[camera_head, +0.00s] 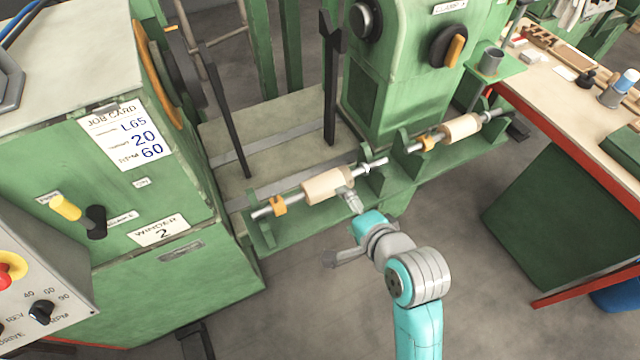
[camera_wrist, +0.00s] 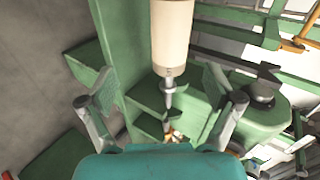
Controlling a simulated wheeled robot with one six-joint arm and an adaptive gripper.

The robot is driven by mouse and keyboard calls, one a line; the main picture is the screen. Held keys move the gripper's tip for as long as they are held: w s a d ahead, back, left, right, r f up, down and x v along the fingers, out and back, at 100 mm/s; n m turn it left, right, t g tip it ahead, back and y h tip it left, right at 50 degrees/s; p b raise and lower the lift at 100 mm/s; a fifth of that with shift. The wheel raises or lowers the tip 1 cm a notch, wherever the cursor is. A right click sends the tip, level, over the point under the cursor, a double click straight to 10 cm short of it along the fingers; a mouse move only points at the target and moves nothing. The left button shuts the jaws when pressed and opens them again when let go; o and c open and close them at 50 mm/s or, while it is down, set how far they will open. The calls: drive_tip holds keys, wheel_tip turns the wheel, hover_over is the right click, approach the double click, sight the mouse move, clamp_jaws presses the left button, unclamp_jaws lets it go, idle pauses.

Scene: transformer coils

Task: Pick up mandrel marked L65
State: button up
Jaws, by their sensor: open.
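A pale, cream-coloured mandrel (camera_head: 322,187) lies on a metal shaft with a yellow collar (camera_head: 279,206), resting on a green rack of the winder. A second similar mandrel (camera_head: 460,128) lies on the rack further right. I can read no mark on either one. My gripper (camera_head: 349,198) is at the near side of the left mandrel, by its right end.
A job card (camera_head: 126,134) on the green winder cabinet reads L65, 20 and 60. Dark upright bars (camera_head: 331,85) stand behind the rack. A workbench (camera_head: 565,95) with small items is at the right.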

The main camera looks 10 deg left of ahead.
sight(329, 190)
drive_tip(key=x, duration=0.3)
drive_tip(key=r+x, duration=0.1)
drive_tip(key=x, duration=0.3)
drive_tip(key=a+x, duration=0.1)
drive_tip(key=x, duration=0.3)
drive_tip(key=shift+w+r, duration=0.2)
drive_tip(key=shift+w, duration=0.1)
drive_tip(key=shift+c, duration=0.2)
drive_tip(key=c, duration=1.6)
clamp_jaws()
